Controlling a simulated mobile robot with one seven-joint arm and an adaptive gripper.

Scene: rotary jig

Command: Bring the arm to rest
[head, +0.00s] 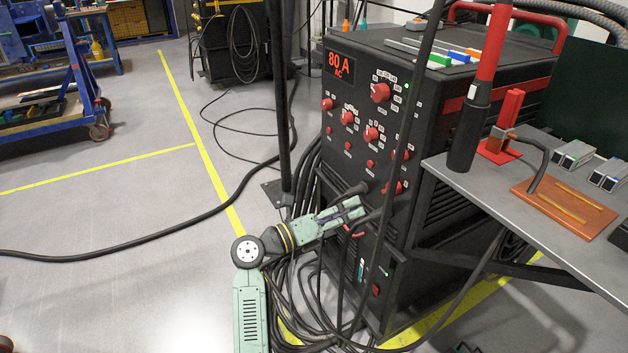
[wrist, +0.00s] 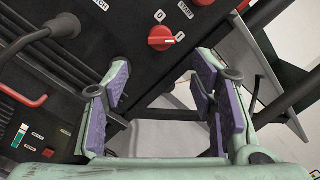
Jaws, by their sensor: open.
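My gripper (head: 358,211) reaches up and right from my pale green arm (head: 300,232), close to the lower front of the black power source (head: 350,150). In the wrist view my gripper (wrist: 162,75) is open, with purple pads apart and nothing between them. A red rotary switch (wrist: 162,38) marked 0 and another sign sits on the black panel beyond the fingertips. A black cable plug (wrist: 62,25) stands out from the panel to the left of the fingers. I cannot tell whether the gripper touches the panel.
A grey table (head: 470,190) with a copper plate (head: 565,207) and a red clamp stand (head: 500,140) is at the right. Black cables (head: 300,290) hang and lie around the machine's base. A blue trolley (head: 60,80) stands far left. The floor at left is mostly clear.

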